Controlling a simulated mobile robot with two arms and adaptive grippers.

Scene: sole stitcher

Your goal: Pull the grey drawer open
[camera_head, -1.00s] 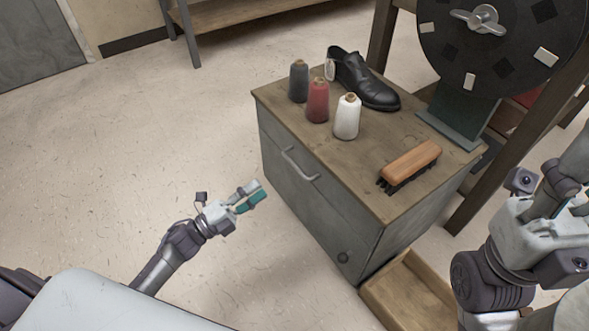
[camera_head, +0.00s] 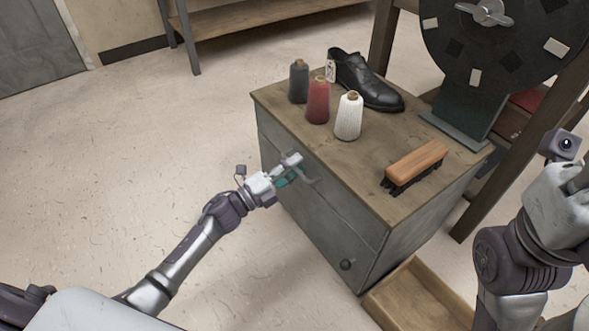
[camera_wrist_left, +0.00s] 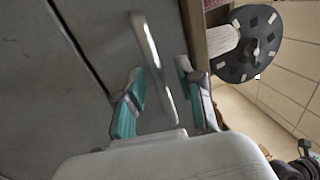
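The grey drawer (camera_head: 275,143) is the upper front of a grey cabinet with a wooden top. It looks closed, flush with the front. Its metal bar handle (camera_wrist_left: 152,65) stands between the two teal-padded fingers of my left gripper (camera_wrist_left: 168,98) in the left wrist view. The fingers are open, one on each side of the bar, with gaps showing. In the head view my left gripper (camera_head: 291,172) is at the handle and partly hides it. My right arm is at the right edge; its fingertips are not clearly visible.
On the cabinet top are dark, red and white thread spools (camera_head: 348,117), a black shoe (camera_head: 368,82) and a brush (camera_head: 415,163). A wooden box (camera_head: 413,297) lies beside the cabinet. Floor to the left is clear.

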